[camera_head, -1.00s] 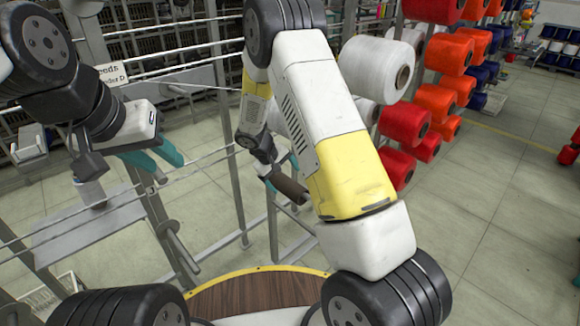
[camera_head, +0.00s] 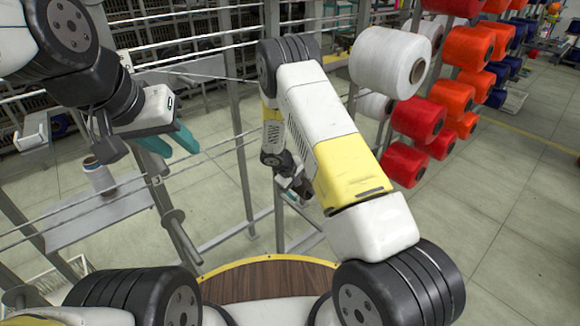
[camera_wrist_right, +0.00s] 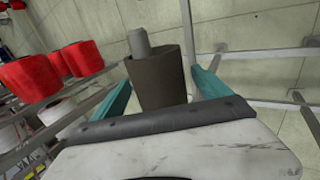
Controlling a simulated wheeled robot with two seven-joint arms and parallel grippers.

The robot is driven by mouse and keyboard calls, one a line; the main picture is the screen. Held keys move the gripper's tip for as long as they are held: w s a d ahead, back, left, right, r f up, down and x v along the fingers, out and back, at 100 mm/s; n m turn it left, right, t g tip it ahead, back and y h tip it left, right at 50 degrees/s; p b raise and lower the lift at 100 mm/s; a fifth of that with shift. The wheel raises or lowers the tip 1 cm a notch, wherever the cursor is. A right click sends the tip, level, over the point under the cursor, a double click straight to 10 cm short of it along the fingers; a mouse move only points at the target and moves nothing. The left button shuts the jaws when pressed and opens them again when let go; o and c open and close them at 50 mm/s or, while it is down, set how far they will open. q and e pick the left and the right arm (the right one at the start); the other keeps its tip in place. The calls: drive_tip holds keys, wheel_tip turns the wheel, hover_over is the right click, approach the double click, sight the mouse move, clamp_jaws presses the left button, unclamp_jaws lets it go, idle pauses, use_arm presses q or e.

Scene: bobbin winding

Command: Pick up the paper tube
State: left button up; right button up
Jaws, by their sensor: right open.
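The paper tube (camera_wrist_right: 158,80) is a dark brown, slightly tapered tube. In the right wrist view it sits around a grey peg (camera_wrist_right: 138,42), whose end sticks out of it. My right gripper (camera_wrist_right: 163,85) is open, with one teal finger on each side of the tube; I cannot tell whether either touches it.
Metal posts and rails surround my arms. Red, orange and white yarn spools (camera_head: 418,118) hang on a rack at the right. Open floor (camera_head: 500,200) lies beyond it.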

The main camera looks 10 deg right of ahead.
drive_tip(key=c, duration=1.5)
